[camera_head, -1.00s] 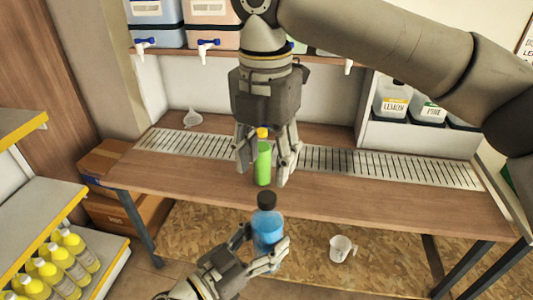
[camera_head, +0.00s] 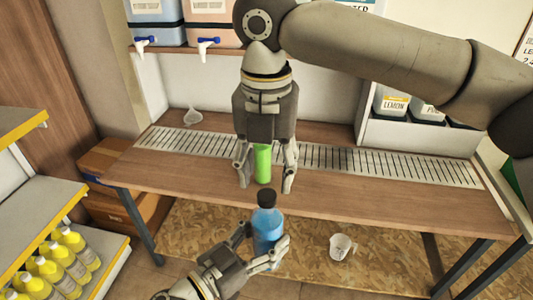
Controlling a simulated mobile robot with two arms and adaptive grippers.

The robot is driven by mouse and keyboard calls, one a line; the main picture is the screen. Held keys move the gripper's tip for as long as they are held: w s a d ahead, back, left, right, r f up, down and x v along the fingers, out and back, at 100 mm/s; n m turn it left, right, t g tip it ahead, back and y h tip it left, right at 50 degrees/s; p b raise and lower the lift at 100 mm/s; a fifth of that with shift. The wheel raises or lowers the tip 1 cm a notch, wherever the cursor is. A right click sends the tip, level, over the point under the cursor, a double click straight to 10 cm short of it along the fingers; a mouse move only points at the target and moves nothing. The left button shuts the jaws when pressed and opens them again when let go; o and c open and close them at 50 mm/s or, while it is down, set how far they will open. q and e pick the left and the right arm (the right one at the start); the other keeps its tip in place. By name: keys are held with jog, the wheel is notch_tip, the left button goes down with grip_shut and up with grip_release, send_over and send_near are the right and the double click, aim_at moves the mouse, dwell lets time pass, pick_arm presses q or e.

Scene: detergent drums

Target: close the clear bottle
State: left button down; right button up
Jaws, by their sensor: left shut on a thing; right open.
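The clear bottle (camera_head: 267,226) holds blue liquid and stands upright in front of the bench. A black cap (camera_head: 267,198) sits at its top; I cannot tell whether it is fastened. My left gripper (camera_head: 262,253) is shut on the bottle's lower body. My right gripper (camera_head: 266,187) points down, open and empty, above and behind the black cap, apart from it. A green bottle (camera_head: 263,163) shows between its fingers, farther back on the bench; its top is hidden by the gripper.
The wooden bench (camera_head: 380,190) has a metal drain grate (camera_head: 390,166) along it. A small funnel (camera_head: 193,117) lies at the back left. A white cup (camera_head: 340,246) is below the bench. Yellow bottles (camera_head: 62,262) fill the left shelf. The bench front is mostly clear.

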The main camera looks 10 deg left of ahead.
aim_at(267, 194)
jog(key=shift+f, duration=2.5)
